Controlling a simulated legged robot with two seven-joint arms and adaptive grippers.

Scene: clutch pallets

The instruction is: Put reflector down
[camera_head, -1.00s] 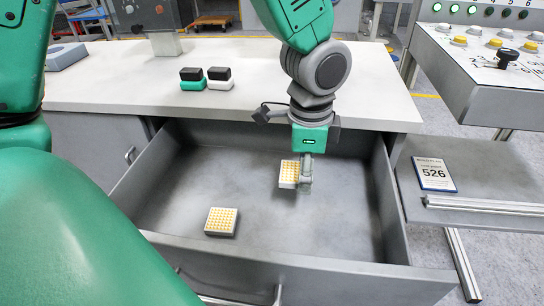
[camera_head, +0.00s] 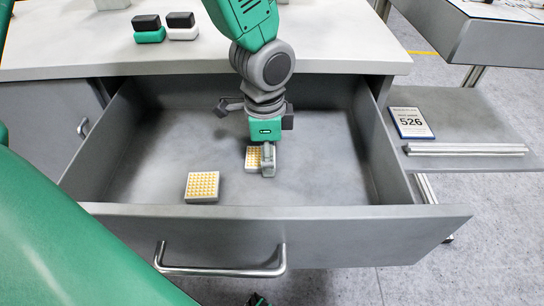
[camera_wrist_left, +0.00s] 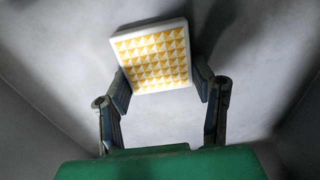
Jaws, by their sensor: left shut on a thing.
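My left gripper (camera_head: 268,160) points down inside the open drawer (camera_head: 290,222). It is shut on a white square reflector (camera_head: 253,159) with a yellow patterned face. In the left wrist view the reflector (camera_wrist_left: 151,57) sits between the two fingers (camera_wrist_left: 163,88), patterned face towards the camera. It is low over the drawer floor; whether it touches the floor I cannot tell. A second, similar reflector (camera_head: 202,187) lies on the drawer floor to the left and nearer the front wall, apart from the held one.
The grey table top (camera_head: 330,45) lies behind the drawer, with two small block stacks, one with a green base (camera_head: 149,36) and one white (camera_head: 183,33). A sign reading 526 (camera_head: 410,122) lies on the shelf at right. The drawer floor's right side is clear.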

